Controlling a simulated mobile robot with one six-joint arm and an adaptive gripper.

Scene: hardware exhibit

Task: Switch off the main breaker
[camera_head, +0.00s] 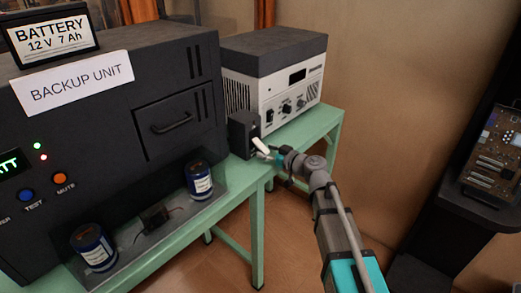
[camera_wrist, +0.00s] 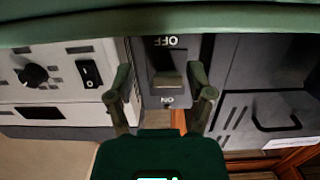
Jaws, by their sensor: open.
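The main breaker is a small dark box (camera_head: 241,130) on the green bench, between the backup unit and the grey-white power supply. A pale lever (camera_head: 261,145) sticks out from its front. The wrist view is upside down and shows the breaker's dark plate (camera_wrist: 152,50) with OFF at the picture top and ON at the bottom. The lever (camera_wrist: 167,84) lies between the two labels; its exact tilt is hard to tell. My gripper (camera_head: 270,156) is at the breaker's front. In the wrist view its fingers (camera_wrist: 161,92) are open, one on each side of the lever, with no clear contact.
The black backup unit (camera_head: 75,115) stands left, with blue cans (camera_head: 199,181) (camera_head: 94,247) before it. The power supply (camera_head: 272,98) is behind the breaker. The green bench edge (camera_head: 290,138) runs close to my gripper. A dark shelf (camera_head: 465,200) stands right; the floor between is clear.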

